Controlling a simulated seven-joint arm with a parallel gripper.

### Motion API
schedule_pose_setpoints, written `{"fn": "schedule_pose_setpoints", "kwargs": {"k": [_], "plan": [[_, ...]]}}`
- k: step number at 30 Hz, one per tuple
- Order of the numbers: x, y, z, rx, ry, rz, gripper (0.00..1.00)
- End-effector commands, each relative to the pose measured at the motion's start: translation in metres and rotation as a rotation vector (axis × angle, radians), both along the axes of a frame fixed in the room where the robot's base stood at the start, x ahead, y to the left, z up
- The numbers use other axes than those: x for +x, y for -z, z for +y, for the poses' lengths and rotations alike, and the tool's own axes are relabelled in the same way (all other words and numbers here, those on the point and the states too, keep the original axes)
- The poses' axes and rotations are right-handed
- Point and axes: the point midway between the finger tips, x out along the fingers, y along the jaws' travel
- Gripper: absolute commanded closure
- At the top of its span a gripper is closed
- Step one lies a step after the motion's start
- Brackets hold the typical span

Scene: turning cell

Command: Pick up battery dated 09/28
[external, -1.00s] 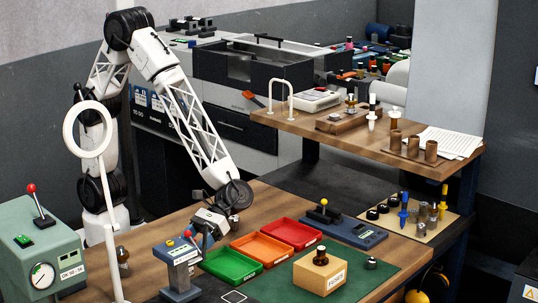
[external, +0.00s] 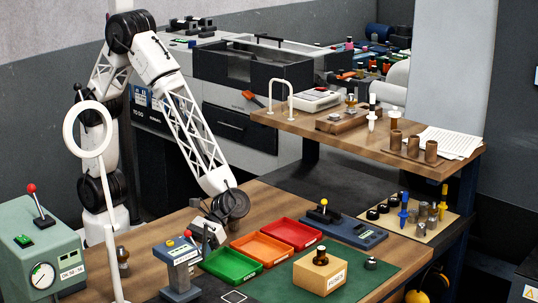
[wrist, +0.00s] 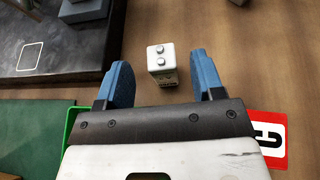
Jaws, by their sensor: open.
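A small pale, box-shaped battery (wrist: 161,66) with two round metal terminals on top stands on the wooden bench in the wrist view. Its front side carries small dark print that I cannot read, so no date can be made out. My gripper (wrist: 162,74) is open, with its two blue fingers on either side of the battery's near part and a gap at each side. In the external view my gripper (external: 203,236) is low over the bench, left of the trays, and the battery there is hidden or too small to tell.
A grey block (wrist: 85,10) stands beyond the battery to the left, near a dark machine plate (wrist: 45,45). Green (external: 231,266), orange (external: 262,248) and red (external: 292,234) trays stand close by.

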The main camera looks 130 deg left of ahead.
Motion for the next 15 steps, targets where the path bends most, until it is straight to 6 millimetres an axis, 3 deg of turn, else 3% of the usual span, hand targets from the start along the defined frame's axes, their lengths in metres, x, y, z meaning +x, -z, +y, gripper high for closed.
{"fn": "schedule_pose_setpoints", "kwargs": {"k": [9,15], "plan": [[0.0,0.0,-0.001,0.0,0.0,0.0,0.38],[0.0,0.005,-0.012,-0.001,0.0,0.001,0.38]]}}
